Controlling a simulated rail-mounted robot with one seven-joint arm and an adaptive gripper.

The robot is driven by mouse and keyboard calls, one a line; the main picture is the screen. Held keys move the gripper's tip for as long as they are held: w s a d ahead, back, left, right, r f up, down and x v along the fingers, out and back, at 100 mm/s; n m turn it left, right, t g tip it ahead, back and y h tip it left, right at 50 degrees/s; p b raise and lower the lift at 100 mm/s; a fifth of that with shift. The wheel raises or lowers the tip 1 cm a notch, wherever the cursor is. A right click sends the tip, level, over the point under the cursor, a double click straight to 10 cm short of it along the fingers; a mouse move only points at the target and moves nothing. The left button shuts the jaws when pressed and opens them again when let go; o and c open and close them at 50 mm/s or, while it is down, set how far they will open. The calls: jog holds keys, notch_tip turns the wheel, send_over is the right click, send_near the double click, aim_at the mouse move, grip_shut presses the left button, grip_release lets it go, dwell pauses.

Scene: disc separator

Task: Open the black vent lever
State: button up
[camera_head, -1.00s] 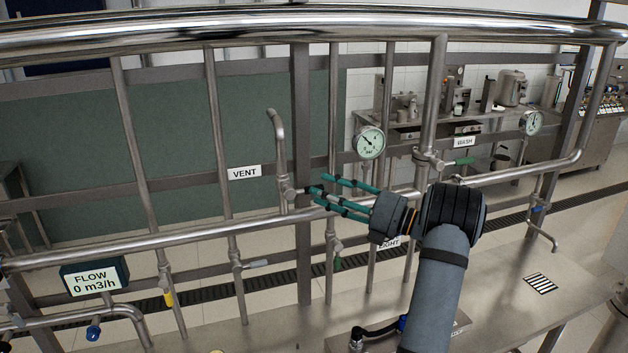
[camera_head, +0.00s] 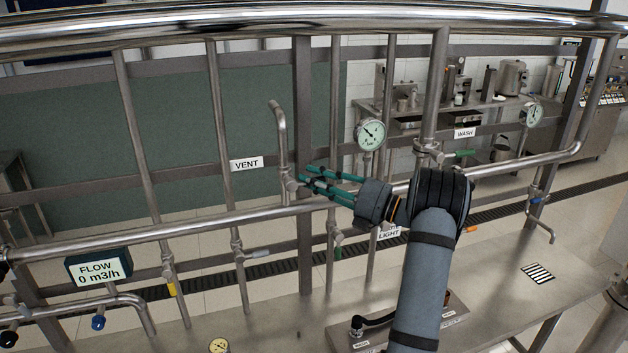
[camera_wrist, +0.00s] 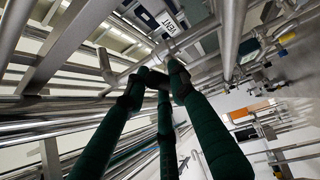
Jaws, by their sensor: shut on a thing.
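The vent valve (camera_head: 291,184) sits on a thin upright pipe with a bent top, just right of the white VENT sign (camera_head: 246,164). The sign also shows in the wrist view (camera_wrist: 168,22). My gripper (camera_head: 306,182) has green fingers that reach left to this valve. In the wrist view the fingertips (camera_wrist: 158,84) are drawn together at the valve. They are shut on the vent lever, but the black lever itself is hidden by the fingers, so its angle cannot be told.
A horizontal steel pipe (camera_head: 150,233) runs just below my gripper. A pressure gauge (camera_head: 370,134) stands above my fingers. A green-handled wash valve (camera_head: 464,154) is to the right.

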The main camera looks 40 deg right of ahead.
grip_shut()
dwell(0.3)
